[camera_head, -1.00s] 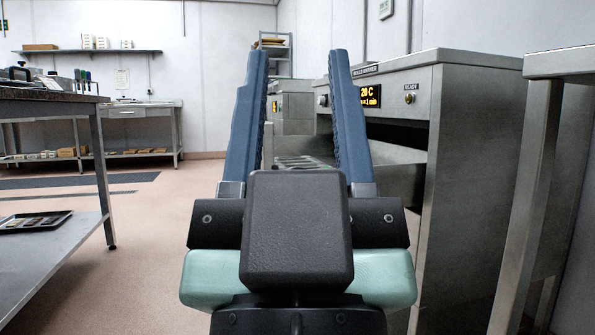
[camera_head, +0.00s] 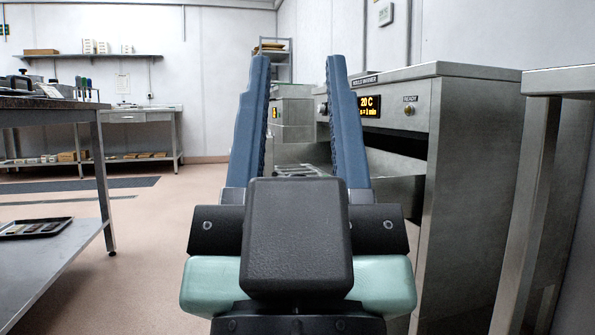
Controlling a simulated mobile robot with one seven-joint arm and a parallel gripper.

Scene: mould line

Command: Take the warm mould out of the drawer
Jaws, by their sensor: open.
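My gripper (camera_head: 293,62) fills the middle of the view, its two long blue fingers open with nothing between them. Behind and to the right stands the steel mould warmer (camera_head: 468,150). An open drawer (camera_head: 398,190) sticks out of the warmer to the left, below a dark slot. My gripper hides much of it. Part of a rack (camera_head: 297,170) shows between the fingers. I cannot make out a mould in it.
A steel table (camera_head: 60,255) with a dark tray (camera_head: 35,228) on its lower shelf stands at left. Another steel bench (camera_head: 540,130) is close at right. A second unit (camera_head: 293,115) stands farther back. The floor (camera_head: 160,240) between is clear.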

